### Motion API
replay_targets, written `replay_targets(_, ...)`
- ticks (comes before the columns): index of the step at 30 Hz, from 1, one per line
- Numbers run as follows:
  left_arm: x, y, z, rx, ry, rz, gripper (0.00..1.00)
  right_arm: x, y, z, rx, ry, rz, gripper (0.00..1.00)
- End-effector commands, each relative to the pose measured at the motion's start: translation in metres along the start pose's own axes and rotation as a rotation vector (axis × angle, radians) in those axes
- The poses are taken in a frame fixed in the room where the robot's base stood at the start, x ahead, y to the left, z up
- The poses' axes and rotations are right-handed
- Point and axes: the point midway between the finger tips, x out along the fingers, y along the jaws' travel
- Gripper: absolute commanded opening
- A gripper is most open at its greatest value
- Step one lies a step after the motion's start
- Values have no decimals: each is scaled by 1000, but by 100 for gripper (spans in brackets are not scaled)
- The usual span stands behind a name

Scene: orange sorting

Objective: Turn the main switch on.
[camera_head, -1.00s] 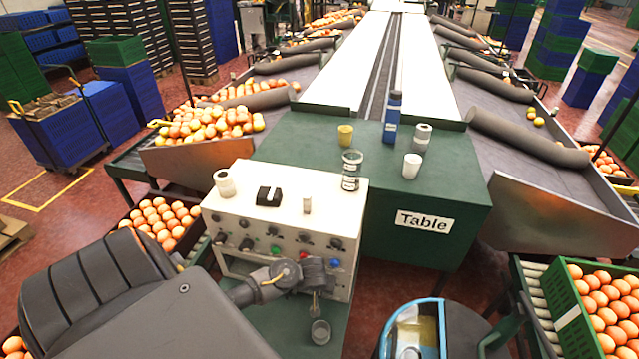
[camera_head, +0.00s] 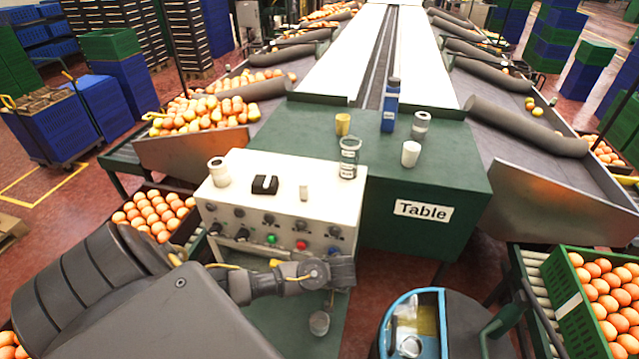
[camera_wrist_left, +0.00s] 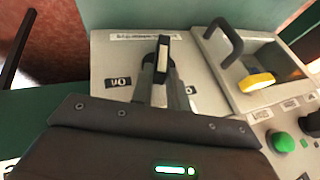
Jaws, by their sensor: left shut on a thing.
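The white control box (camera_head: 240,212), with knobs and coloured buttons on its front, stands left of the green table. My left gripper (camera_head: 342,272) is at the lower right of its front in the head view, where I cannot make out the main switch. In the left wrist view the main switch's lever (camera_wrist_left: 163,55), dark with a pale face, stands between the fingertips of my left gripper (camera_wrist_left: 160,68), which is shut on it. A black "ON" label (camera_wrist_left: 118,82), upside down, lies left of the lever. Another dark label, partly hidden, lies to its right. My right gripper is not in view.
A green button (camera_wrist_left: 283,142) and a yellow part (camera_wrist_left: 257,81) beside a dark handle are to the right in the left wrist view. A grey cup (camera_head: 319,323) is below my gripper. Several cups and a blue bottle (camera_head: 390,108) stand on the green table (camera_head: 450,175).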

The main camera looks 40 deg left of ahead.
Motion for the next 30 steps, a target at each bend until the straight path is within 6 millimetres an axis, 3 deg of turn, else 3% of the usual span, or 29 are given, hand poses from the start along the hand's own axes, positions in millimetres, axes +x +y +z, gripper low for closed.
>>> replay_targets(15, 7, 25, 1, 186, 2, -455, 0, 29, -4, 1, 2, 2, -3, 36)
replay_targets(30, 14, 36, 6, 312, 0, -757, 0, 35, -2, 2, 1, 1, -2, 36)
